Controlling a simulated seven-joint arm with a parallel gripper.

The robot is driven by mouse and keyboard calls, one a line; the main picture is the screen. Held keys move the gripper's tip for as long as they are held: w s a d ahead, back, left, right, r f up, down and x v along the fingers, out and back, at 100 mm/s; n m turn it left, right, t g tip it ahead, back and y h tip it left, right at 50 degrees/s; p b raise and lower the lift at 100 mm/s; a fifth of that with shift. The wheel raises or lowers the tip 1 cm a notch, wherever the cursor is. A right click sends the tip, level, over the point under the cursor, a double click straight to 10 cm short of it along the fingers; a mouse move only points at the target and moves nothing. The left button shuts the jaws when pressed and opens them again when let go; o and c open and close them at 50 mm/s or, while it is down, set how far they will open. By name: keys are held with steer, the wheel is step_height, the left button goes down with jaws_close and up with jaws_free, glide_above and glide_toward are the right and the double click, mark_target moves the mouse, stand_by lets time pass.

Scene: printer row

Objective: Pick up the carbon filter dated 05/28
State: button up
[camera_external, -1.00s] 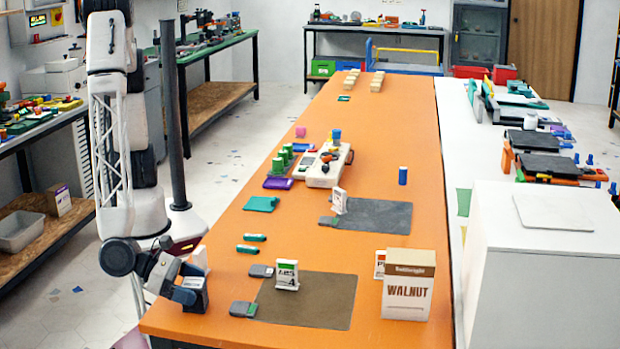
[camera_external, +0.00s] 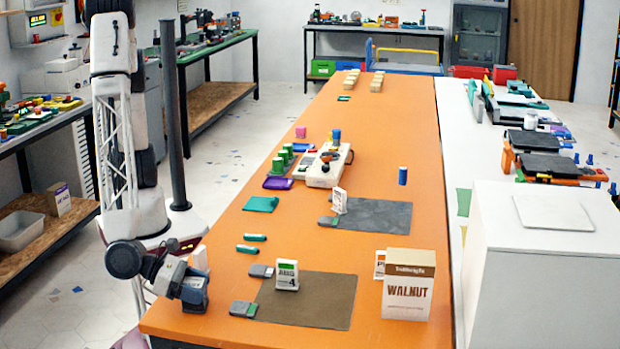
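No date is readable in this view, so I cannot tell which thing, if any, is the carbon filter dated 05/28. My gripper (camera_external: 194,298) is at the near left edge of the orange table, left of the dark brown mat (camera_external: 325,312). Its fingers are too small and turned away to show whether they are open. A white upright card with a green top (camera_external: 286,276) stands on the brown mat's back edge. A small grey-green piece (camera_external: 243,309) lies at the mat's left side, and a grey one (camera_external: 261,271) lies behind it.
A WALNUT box (camera_external: 408,290) stands at the near right and partly hides a white card (camera_external: 380,264). A grey mat (camera_external: 378,215) with another upright card (camera_external: 340,201) lies farther back. A white case (camera_external: 323,172) and green cylinders (camera_external: 278,166) stand beyond. The far middle table is mostly clear.

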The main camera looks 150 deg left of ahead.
mark_target(196, 283)
steer(key=c, duration=0.4)
steer(key=shift+c, duration=0.2)
steer(key=shift+r, duration=0.15)
steer(key=shift+r, duration=4.9)
